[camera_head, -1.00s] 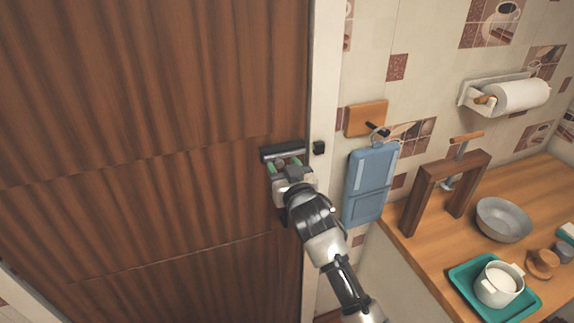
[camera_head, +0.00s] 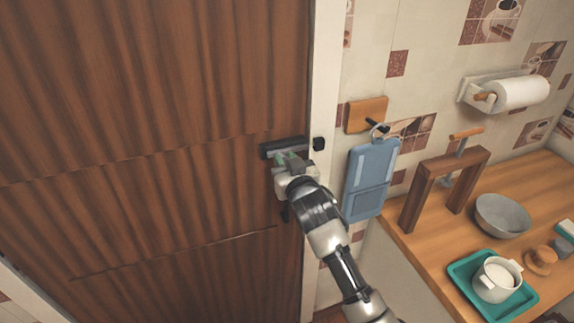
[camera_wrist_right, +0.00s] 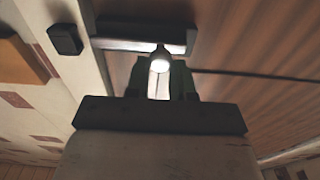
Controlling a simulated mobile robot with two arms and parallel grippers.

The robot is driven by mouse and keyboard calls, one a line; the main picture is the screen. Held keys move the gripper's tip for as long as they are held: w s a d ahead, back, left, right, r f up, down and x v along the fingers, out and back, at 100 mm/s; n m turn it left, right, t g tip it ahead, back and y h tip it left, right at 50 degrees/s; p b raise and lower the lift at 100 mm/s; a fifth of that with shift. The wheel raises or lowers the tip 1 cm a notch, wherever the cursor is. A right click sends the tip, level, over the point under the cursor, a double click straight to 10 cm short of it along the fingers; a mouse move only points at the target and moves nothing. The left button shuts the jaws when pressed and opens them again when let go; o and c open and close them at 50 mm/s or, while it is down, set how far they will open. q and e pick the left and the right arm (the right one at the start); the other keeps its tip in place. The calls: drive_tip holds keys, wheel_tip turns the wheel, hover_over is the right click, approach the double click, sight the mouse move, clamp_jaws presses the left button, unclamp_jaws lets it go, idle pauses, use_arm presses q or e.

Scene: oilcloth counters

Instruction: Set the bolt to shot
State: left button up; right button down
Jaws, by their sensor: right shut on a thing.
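The bolt (camera_head: 270,151) is a dark bar housing on the brown door, near the door's right edge. It also shows in the right wrist view (camera_wrist_right: 125,28). A small black keeper (camera_head: 319,144) is on the white frame just right of it, and at upper left in the right wrist view (camera_wrist_right: 65,39). My right gripper (camera_head: 290,161) is shut on the bolt's knob (camera_wrist_right: 160,64), below the housing. My left gripper is out of view.
A blue board (camera_head: 370,180) hangs on the tiled wall right of the frame. The wooden counter (camera_head: 420,254) at right holds a wooden stand (camera_head: 413,207), a grey bowl (camera_head: 503,214) and a teal tray (camera_head: 465,275) with a white pot (camera_head: 497,282).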

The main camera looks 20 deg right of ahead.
drive_tip(key=d, duration=0.4)
drive_tip(key=shift+w+d+p, duration=0.1)
drive_tip(key=shift+d+p, duration=0.05)
drive_tip(key=shift+p, duration=0.2)
drive_tip(key=shift+r, duration=0.1)
drive_tip(key=c, duration=1.3)
unclamp_jaws()
drive_tip(key=shift+c, duration=0.2)
drive_tip(key=o, duration=0.4)
